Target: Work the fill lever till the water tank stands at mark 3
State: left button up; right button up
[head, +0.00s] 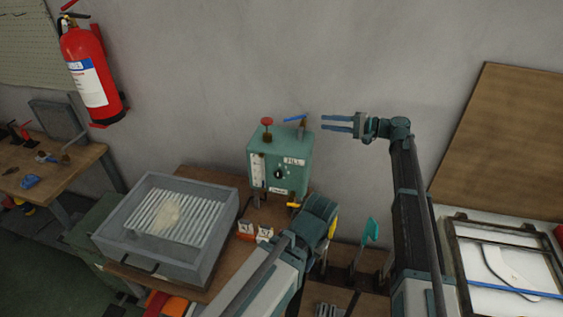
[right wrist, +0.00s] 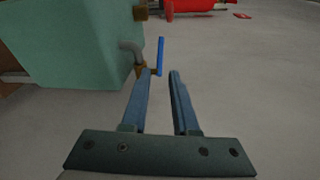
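The green water tank (head: 278,164) stands against the wall, with a plate reading FILL, a black knob and a pale sight gauge (head: 258,170) on its front. The water level and marks are too small to read. The blue fill lever (head: 295,118) sticks out at the tank's top right; it also shows in the right wrist view (right wrist: 161,53). My right gripper (head: 324,124) is open and empty just right of the lever. In the right wrist view its fingertips (right wrist: 162,72) are close below the lever; I cannot tell whether they touch. My left gripper's fingers are hidden.
A red knob (head: 267,122) stands on the tank's top. A grey basin (head: 216,236) with a ribbed rack is at left. Small numbered cards (head: 246,229) lie before the tank. A framed screen (head: 510,262) is at right. The wall area above the tank is clear.

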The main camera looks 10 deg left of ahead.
aim_at(292, 119)
jog(key=shift+s, duration=0.1)
jog(key=shift+s+a, duration=0.2)
jog(key=shift+a, duration=0.1)
jog(key=a, duration=0.4)
jog(key=w+a+f+b, duration=0.1)
jog(key=a, duration=0.4)
jog(key=w+a, duration=0.1)
jog(key=a, duration=0.3)
jog(key=shift+a+f+b, duration=0.25)
jog(key=shift+f+b, duration=0.15)
jog(key=shift+c, duration=0.2)
grip_shut()
dwell(0.8)
